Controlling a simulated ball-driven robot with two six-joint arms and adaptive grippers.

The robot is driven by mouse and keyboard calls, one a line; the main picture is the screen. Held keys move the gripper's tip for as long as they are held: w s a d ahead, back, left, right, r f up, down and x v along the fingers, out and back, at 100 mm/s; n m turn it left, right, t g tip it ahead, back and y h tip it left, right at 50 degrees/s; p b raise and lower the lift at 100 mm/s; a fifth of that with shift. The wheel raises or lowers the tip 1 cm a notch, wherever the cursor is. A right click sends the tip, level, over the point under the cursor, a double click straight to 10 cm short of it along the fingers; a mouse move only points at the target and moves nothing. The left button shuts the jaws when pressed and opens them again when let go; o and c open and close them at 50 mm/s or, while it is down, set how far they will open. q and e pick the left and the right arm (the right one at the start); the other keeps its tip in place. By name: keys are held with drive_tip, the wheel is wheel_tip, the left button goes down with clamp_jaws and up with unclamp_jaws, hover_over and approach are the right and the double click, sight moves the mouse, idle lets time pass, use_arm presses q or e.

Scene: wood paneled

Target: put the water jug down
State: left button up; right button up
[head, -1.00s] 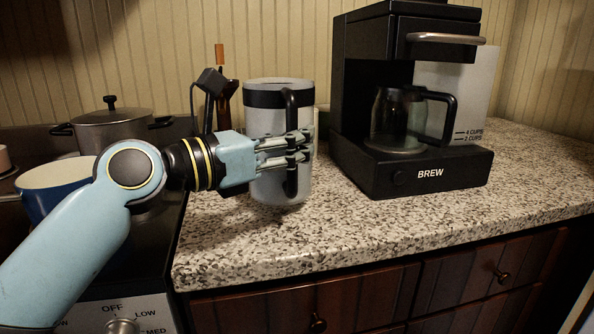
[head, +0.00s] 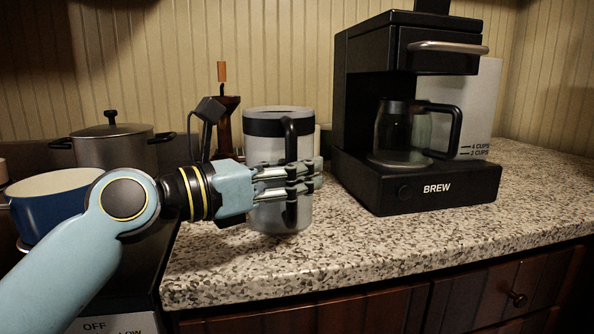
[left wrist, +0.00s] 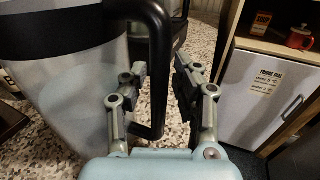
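The water jug (head: 264,155) is a grey, upright cylinder with a black band near its top and a black handle. In the head view it is over the speckled counter (head: 390,232), left of the coffee maker. The left wrist view shows the handle (left wrist: 158,70) between the two fingers and the jug body (left wrist: 65,100) at left. I cannot tell whether the jug's base touches the counter. My right gripper is not in view.
A black coffee maker (head: 365,105) with a glass carafe (head: 398,135) stands right of the jug. A wooden grinder-like item (head: 226,115) is behind it. A blue pot (head: 52,222) and a lidded pot (head: 110,148) are at left. The front counter is clear.

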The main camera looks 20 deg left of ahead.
use_arm(q)
drive_tip(key=shift+r, duration=0.1)
drive_tip(key=shift+s+a, duration=0.2)
drive_tip(key=p+v, duration=0.1)
drive_tip(key=v, duration=1)
drive_tip(key=shift+s, duration=0.15)
drive_tip(key=shift+a, duration=0.15)
